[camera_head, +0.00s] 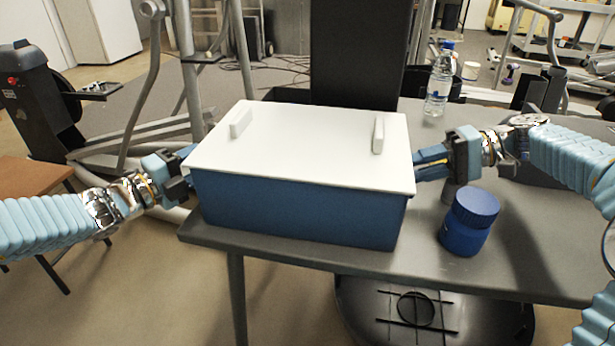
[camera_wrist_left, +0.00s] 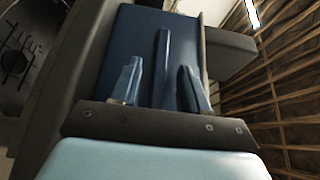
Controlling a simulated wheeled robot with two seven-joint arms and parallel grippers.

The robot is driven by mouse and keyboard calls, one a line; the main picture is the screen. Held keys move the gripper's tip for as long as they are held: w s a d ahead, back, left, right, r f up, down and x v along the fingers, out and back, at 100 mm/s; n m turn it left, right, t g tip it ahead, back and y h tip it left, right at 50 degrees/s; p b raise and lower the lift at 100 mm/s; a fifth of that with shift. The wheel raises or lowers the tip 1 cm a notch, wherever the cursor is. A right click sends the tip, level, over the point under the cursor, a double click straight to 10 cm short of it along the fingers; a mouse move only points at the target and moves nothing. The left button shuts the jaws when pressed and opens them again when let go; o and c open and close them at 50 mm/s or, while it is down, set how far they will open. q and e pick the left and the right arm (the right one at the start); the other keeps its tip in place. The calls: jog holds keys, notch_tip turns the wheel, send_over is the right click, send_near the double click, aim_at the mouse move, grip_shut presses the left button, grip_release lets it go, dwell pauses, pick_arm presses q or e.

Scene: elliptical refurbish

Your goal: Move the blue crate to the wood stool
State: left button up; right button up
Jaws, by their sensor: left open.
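The blue crate (camera_head: 295,212) stands on the grey table with a white lid-like top (camera_head: 300,150) carrying two small white blocks. My left gripper (camera_head: 184,157) is at the crate's left side. In the left wrist view its open fingers (camera_wrist_left: 160,72) stand apart on either side of a thin blue ridge in front of the crate's blue wall (camera_wrist_left: 135,40). My right gripper (camera_head: 426,163) is at the crate's right side, its tips close to the wall; its grip is unclear. A brown wooden top at the left edge, likely the wood stool (camera_head: 32,178), is partly out of view.
The grey table (camera_head: 350,262) also holds a blue jar (camera_head: 467,222) right of the crate and a water bottle (camera_head: 438,80) farther back. A dark column (camera_head: 358,50) rises behind the crate. Exercise machine frames (camera_head: 130,140) stand at the left. Floor shows between table and stool.

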pick_arm(q)
jog(key=shift+c, duration=0.2)
jog(key=c, duration=0.4)
pick_arm(e)
jog(key=c, duration=0.5)
pick_arm(q)
grip_shut()
pick_arm(e)
grip_shut()
pick_arm(q)
jog(key=shift+r, duration=0.15)
pick_arm(e)
jog(key=shift+r, duration=0.15)
